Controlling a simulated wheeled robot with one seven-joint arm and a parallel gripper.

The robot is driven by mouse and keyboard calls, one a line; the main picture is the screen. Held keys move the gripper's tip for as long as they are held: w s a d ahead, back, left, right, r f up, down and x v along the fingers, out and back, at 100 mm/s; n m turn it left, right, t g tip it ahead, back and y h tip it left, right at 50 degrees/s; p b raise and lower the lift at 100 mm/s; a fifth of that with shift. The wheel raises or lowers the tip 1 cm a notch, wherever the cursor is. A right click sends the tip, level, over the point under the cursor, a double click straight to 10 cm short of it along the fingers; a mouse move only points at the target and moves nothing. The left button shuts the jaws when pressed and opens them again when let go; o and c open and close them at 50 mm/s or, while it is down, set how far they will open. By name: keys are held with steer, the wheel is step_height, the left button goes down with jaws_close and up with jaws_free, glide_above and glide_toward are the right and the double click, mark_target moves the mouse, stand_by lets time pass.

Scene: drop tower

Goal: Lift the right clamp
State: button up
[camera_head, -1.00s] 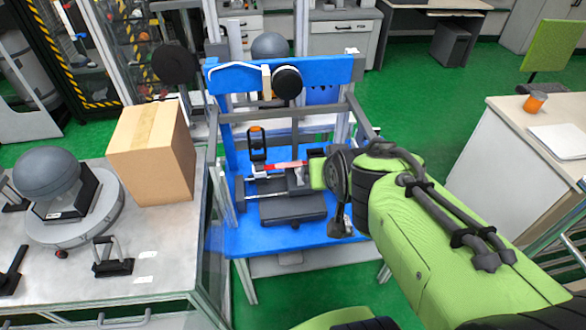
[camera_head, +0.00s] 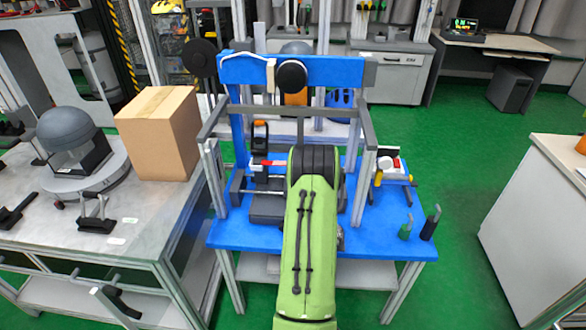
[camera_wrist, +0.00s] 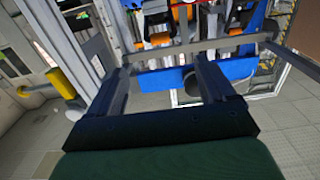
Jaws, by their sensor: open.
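The drop tower has a blue frame (camera_head: 340,70) and stands on a blue table (camera_head: 385,240). A black clamp with an orange top (camera_head: 260,135) stands upright on its left side, with a red piece beside it. My green arm covers the tower's middle and right of middle in the head view, and I cannot make out the right clamp there. My gripper (camera_wrist: 162,68) is open and empty in the wrist view; the arm hides it in the head view. Beyond its fingers are orange and black parts (camera_wrist: 160,40); I cannot tell which clamp they belong to.
A cardboard box (camera_head: 160,140) and a grey dome device (camera_head: 65,135) sit on the left bench. A tower post (camera_head: 360,185) stands close to my arm's right. A device with a yellow handle (camera_head: 385,168) and small tools (camera_head: 430,222) are on the table's right.

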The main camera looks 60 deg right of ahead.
steer(key=x, duration=1.5)
steer(key=shift+d+p, duration=0.3)
steer(key=shift+d, duration=0.05)
steer(key=shift+w+r, duration=0.1)
steer(key=shift+w, duration=0.05)
